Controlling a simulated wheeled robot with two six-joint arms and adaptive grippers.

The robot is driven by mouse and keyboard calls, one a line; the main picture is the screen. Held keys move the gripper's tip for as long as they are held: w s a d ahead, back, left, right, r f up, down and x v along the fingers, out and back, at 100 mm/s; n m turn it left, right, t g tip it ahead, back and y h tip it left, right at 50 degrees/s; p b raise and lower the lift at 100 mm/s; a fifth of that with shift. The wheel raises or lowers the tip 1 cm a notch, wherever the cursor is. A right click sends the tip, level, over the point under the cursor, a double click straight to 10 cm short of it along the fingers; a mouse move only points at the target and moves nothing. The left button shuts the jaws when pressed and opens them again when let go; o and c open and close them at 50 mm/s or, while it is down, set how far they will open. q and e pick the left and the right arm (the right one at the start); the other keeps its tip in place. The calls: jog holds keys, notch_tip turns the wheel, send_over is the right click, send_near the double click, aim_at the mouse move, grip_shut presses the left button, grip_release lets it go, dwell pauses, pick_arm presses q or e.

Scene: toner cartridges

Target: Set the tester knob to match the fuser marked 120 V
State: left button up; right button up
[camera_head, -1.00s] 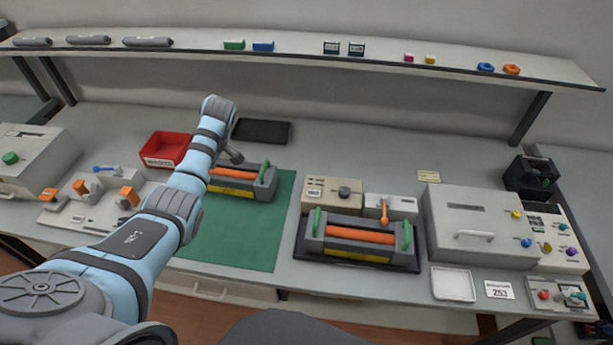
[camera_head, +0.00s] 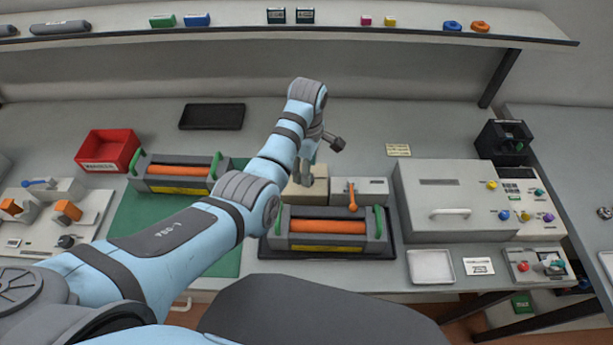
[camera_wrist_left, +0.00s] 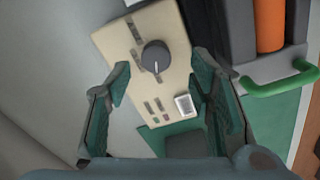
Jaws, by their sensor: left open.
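The tester is a beige box (camera_head: 293,190) behind the front fuser, partly hidden by my left arm. Its dark round knob (camera_wrist_left: 155,57) shows in the left wrist view, with a white pointer line toward the bottom of that picture. My left gripper (camera_head: 309,180) points down over the tester. In the left wrist view the open left gripper (camera_wrist_left: 158,78) has its fingers apart, with the knob beyond and between the tips, not gripped. One fuser (camera_head: 178,170) lies on the green mat, another (camera_head: 327,228) on a dark tray. Their yellow labels are unreadable, so I cannot tell which is 120 V.
A grey box with an orange lever (camera_head: 352,195) stands right of the tester. The front fuser's green handle (camera_wrist_left: 282,84) is close to the right finger. A red bin (camera_head: 108,152) is at left, a large grey machine (camera_head: 450,190) at right. A shelf (camera_head: 400,37) runs above.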

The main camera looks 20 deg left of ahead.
pick_arm(q)
jog(key=f, duration=0.3)
jog(key=shift+w+d+f+b, duration=0.15)
jog(key=shift+w+f+b, duration=0.15)
jog(key=shift+f, duration=0.25)
jog(key=shift+s+r, duration=0.15)
jog(key=shift+c, duration=0.8)
grip_shut()
pick_arm(e)
jog(key=shift+w+f, duration=0.45)
jog(key=shift+f, duration=0.05)
